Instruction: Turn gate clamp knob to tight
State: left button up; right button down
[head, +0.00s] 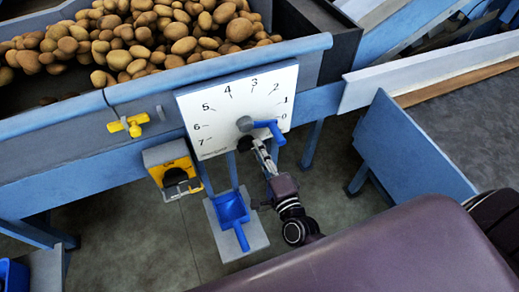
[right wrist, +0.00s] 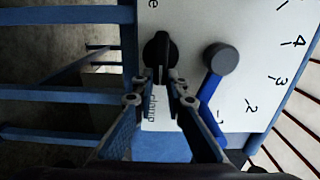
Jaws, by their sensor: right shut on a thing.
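The black clamp knob (head: 244,143) sits low on the white dial plate (head: 212,112), below the grey hub of the blue lever. In the right wrist view the knob (right wrist: 156,48) shows its round body and raised grip, beside printed lettering that reads "clamp". My right gripper (head: 257,145) reaches up to the knob from below. In the right wrist view its fingertips (right wrist: 164,80) are shut on the end of the knob's grip. The fingers partly cover the knob and lettering. My left gripper is not in view.
The blue lever (head: 268,126) points toward the 0 end of the scale, close beside my right gripper. A yellow valve handle (head: 128,124) and a yellow switch box (head: 174,174) are to the left. A blue scoop (head: 231,210) lies below. Potatoes (head: 145,35) fill the hopper above.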

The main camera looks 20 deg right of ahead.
dwell(0.3)
jog(key=c, duration=1.9)
grip_release()
jog(key=shift+c, duration=0.2)
jog(key=s, duration=1.2)
jog(key=shift+d, duration=0.2)
